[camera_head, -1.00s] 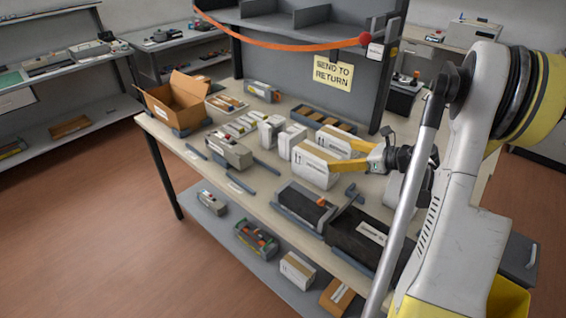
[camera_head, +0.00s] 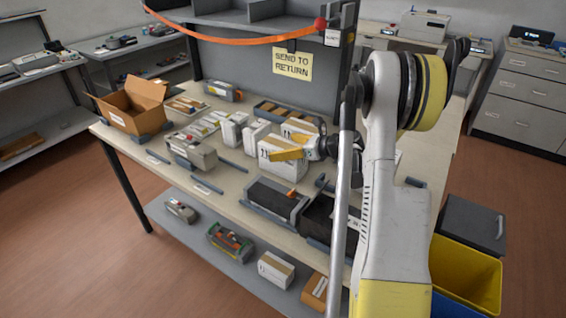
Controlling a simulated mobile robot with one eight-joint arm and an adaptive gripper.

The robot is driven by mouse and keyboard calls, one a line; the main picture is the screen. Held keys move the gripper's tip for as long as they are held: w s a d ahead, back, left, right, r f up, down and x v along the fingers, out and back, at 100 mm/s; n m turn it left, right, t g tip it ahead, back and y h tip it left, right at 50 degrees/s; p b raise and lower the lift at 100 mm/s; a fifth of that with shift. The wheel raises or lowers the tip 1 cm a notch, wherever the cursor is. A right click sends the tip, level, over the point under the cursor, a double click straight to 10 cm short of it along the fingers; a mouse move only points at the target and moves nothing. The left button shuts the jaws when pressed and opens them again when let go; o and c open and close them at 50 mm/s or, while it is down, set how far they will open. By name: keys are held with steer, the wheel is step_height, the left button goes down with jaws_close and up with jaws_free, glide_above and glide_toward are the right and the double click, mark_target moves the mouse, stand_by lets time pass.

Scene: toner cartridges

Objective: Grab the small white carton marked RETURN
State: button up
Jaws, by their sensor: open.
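Several white cartons stand in the middle of the workbench. Two small upright ones, a left one (camera_head: 234,129) and a right one (camera_head: 256,135), stand side by side. A larger white carton (camera_head: 283,169) stands to their right, and another white box (camera_head: 301,126) shows behind it. I cannot read RETURN on any carton. My gripper (camera_head: 276,148) has yellow fingers spread apart, pointing left. It overlaps the upper part of the larger carton in the picture; whether it touches is unclear. Its fingers hold nothing that I can see.
An open cardboard box (camera_head: 133,105) stands at the bench's left end. A grey device (camera_head: 192,152) and dark trays (camera_head: 275,200) lie along the front. A SEND TO RETURN sign (camera_head: 292,64) hangs behind. A yellow bin (camera_head: 465,275) is at right.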

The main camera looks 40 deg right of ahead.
steer(key=c, duration=1.5)
steer(key=shift+r, duration=0.15)
